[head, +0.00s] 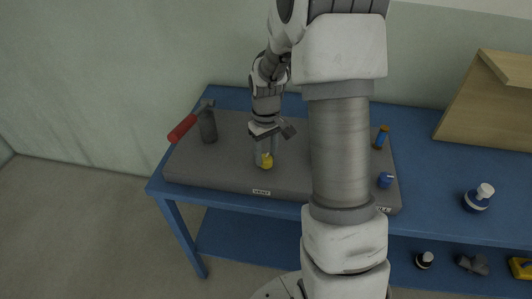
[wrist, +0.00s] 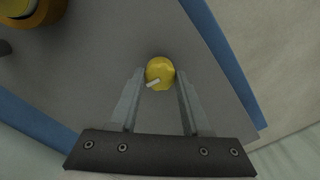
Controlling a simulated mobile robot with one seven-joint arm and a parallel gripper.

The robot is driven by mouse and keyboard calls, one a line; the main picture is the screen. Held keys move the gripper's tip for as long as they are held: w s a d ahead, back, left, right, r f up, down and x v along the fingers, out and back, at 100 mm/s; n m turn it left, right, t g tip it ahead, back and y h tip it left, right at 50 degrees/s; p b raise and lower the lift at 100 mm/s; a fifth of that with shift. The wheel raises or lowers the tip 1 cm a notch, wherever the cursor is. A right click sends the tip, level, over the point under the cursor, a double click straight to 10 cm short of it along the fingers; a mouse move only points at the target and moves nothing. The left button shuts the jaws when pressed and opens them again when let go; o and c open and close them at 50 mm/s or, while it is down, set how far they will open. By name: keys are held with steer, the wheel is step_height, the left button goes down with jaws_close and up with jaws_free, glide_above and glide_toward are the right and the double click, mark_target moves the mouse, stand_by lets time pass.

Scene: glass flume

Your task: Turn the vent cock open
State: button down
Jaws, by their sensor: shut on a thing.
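The vent cock is a small yellow knob (head: 266,161) near the front edge of the grey slab, behind a small white label (head: 262,191). In the wrist view the yellow knob (wrist: 160,70) sits between the fingertips and carries a pale pointer mark slanting to the lower left. My gripper (head: 267,154) points down from above and is shut on the knob, one finger on each side. The fingers also show in the wrist view (wrist: 160,80). The finger contact is partly hidden in the head view.
The grey slab (head: 225,176) lies on a blue bench (head: 420,207). A red-handled lever (head: 183,127) on a dark post stands left. My arm hides the slab's middle.

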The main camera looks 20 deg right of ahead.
mark_target(266, 158)
steer(key=shift+n, duration=1.1)
steer(key=shift+c, duration=1.9)
jaws_free()
step_height(266, 158, up, 18)
steer(key=p, duration=0.2)
steer(key=shift+f, duration=0.25)
